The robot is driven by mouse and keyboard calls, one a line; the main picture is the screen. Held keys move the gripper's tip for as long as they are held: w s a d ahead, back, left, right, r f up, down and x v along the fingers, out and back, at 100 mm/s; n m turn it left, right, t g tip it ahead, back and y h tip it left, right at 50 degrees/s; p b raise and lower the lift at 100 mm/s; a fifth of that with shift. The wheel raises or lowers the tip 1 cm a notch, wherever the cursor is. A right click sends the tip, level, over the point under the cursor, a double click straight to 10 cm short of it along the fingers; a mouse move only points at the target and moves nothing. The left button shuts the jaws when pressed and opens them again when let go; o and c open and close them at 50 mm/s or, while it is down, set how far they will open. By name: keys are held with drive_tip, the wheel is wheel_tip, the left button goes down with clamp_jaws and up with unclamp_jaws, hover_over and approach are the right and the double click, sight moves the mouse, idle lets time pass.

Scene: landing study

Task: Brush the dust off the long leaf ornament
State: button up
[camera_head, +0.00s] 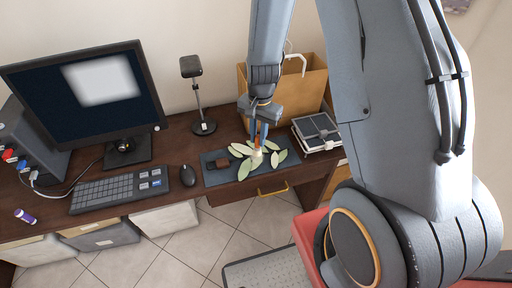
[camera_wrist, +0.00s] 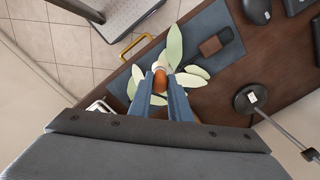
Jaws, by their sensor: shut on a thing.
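The leaf ornament, with several pale green leaves spread outward, lies on a dark blue-grey mat (camera_head: 216,180); one leaf (camera_head: 244,170) points toward the front. In the wrist view its longest leaf (camera_wrist: 174,46) reaches past my fingertips. My gripper (camera_head: 260,134) is over the middle of the ornament, pointing down. It is shut on a brush (camera_wrist: 160,80) with an orange-brown handle and a pale tip. The tip (camera_head: 257,153) appears at the ornament's centre; I cannot tell whether it touches. The fingers and brush hide part of the ornament. No dust can be made out.
A mouse (camera_head: 188,175), keyboard (camera_head: 118,191), monitor (camera_head: 85,95) and lamp (camera_head: 203,127) stand left. Books (camera_head: 318,130) and an open tan box (camera_head: 312,85) are right and behind.

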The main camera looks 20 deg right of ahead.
clamp_jaws()
drive_tip(key=shift+f, duration=0.1)
drive_tip(key=shift+f, duration=0.1)
drive_tip(key=shift+d+f+b, duration=0.2)
drive_tip(key=shift+f+b, duration=0.4)
drive_tip(key=shift+f, duration=0.35)
drive_tip(key=shift+d+f+b, duration=0.2)
drive_tip(key=shift+f+b, duration=0.4)
drive_tip(key=shift+f, duration=0.4)
drive_tip(key=shift+d+f+b, duration=0.2)
drive_tip(key=shift+f+b, duration=0.4)
drive_tip(key=shift+f, duration=0.35)
drive_tip(key=shift+f+b, duration=0.35)
drive_tip(key=shift+f, duration=0.25)
